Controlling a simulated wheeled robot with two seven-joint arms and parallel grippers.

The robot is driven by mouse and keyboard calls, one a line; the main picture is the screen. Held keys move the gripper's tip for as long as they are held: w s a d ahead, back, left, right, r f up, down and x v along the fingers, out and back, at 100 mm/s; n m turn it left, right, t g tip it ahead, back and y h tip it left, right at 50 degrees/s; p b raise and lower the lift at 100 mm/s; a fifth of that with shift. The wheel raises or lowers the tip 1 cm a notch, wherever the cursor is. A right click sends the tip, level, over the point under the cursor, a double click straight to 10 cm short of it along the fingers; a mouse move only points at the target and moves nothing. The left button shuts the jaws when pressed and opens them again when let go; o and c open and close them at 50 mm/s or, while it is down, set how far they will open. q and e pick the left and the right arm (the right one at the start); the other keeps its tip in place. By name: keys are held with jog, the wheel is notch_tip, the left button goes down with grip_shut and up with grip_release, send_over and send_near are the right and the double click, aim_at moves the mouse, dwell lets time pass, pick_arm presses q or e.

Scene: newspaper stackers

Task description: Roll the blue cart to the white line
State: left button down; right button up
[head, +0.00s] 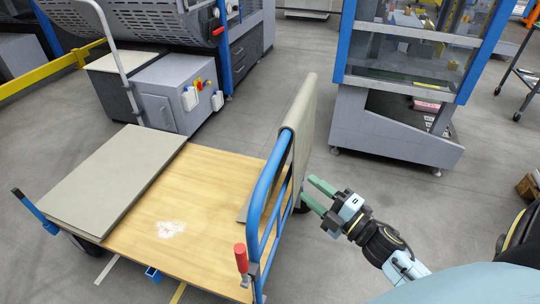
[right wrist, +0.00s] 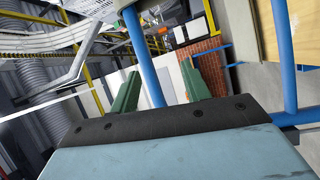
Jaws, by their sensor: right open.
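The blue cart has a wooden deck (head: 210,178) and a blue tubular handle frame (head: 262,190) at its right end, with a red grip (head: 241,258). A grey-beige board lies on the deck's left part and a similar sheet hangs over the handle. My right gripper (head: 309,190) is open, its green fingers just right of the handle and pointing at it. In the right wrist view, a blue tube (right wrist: 143,58) shows between the open fingers (right wrist: 160,92); I cannot tell whether it touches them. A short whitish floor stripe (head: 107,270) shows by the cart's lower left. My left gripper is not in view.
A grey cabinet machine (head: 160,90) stands behind the cart. A blue-framed glass machine (head: 395,120) stands at the back right. A yellow stripe (head: 178,293) shows below the deck. Grey floor lies open between the machines and right of the cart.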

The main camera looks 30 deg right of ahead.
jog(key=w+a+r+n, duration=0.1)
jog(key=w+a+r, duration=0.1)
jog(key=w, duration=0.4)
jog(key=w+a+r+y, duration=0.1)
jog(key=w+a+r, duration=0.1)
jog(key=w, duration=0.4)
jog(key=shift+w+a+r+n+y, duration=0.15)
jog(key=shift+a+r+n+y, duration=0.2)
jog(key=shift+r, duration=0.4)
grip_shut()
